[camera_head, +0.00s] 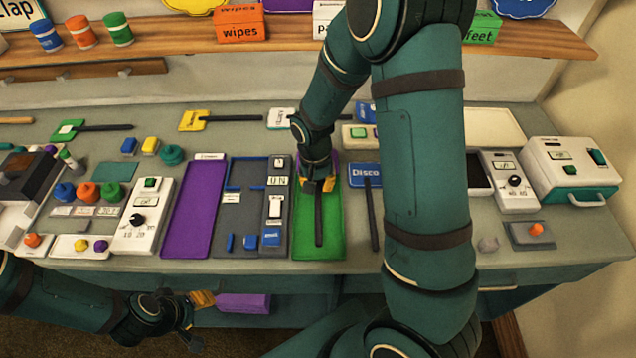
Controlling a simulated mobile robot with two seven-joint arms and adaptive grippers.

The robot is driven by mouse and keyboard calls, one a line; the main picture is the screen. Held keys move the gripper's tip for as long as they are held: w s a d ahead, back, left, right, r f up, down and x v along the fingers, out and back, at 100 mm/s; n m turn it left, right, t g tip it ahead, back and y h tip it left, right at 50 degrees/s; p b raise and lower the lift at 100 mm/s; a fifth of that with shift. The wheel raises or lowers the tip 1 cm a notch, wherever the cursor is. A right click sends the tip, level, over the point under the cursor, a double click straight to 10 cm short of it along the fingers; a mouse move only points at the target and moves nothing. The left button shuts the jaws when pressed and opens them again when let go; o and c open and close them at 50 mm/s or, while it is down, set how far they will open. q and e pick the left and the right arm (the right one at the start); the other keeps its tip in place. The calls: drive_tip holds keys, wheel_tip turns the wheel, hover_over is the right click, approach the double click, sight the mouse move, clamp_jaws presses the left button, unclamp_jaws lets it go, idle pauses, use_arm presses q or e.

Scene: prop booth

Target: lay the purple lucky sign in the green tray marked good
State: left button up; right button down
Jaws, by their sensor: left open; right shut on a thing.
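The green tray (333,232) lies flat on the bench in the middle; no marking is readable on it. My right gripper (320,186) is over its far half, pointing down and shut on a sign with a dark stick handle (319,222). The handle runs toward me over the tray. A bit of purple (332,157) shows behind the gripper, and the rest of the sign's face is hidden. I cannot tell whether the sign touches the tray. My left gripper (197,318) is open and empty, low in front of the bench edge.
A purple tray (188,222) and a dark panel with switches (243,210) lie left of the green tray. A blue "Disco" sign (365,174) lies close on its right. My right arm hides much of the bench beyond. A shelf (180,50) runs along the back.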

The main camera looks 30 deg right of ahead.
drive_tip(key=shift+f+b, duration=0.4)
drive_tip(key=shift+f, duration=0.05)
idle(0.9)
drive_tip(key=shift+f+b, duration=0.55)
drive_tip(key=shift+f, duration=0.15)
drive_tip(key=shift+f+b, duration=0.75)
drive_tip(key=shift+f, duration=0.25)
idle(1.9)
drive_tip(key=c, duration=0.9)
unclamp_jaws()
